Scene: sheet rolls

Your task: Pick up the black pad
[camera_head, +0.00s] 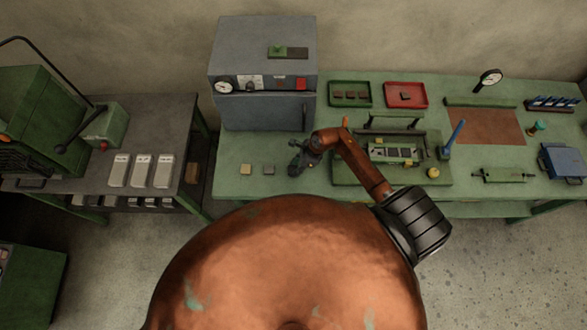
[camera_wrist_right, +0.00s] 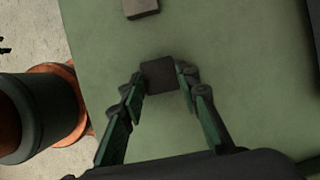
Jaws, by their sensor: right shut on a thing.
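The black pad (camera_wrist_right: 158,77) is a small dark square seen between the fingertips of my right gripper (camera_wrist_right: 160,84) in the right wrist view. The fingers touch its two opposite sides and are shut on it. The green table surface shows beneath; I cannot tell whether the pad is clear of it. In the head view my right gripper (camera_head: 300,163) is over the left part of the green table (camera_head: 228,184), and it hides the pad there. My left gripper is not in view.
A grey pad (camera_head: 268,170) and a yellowish pad (camera_head: 246,169) lie left of my right gripper. A grey oven (camera_head: 262,95) stands behind. A green fixture (camera_head: 392,152) is to the right, with a green tray (camera_head: 350,104) and a red tray (camera_head: 405,105) behind it.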

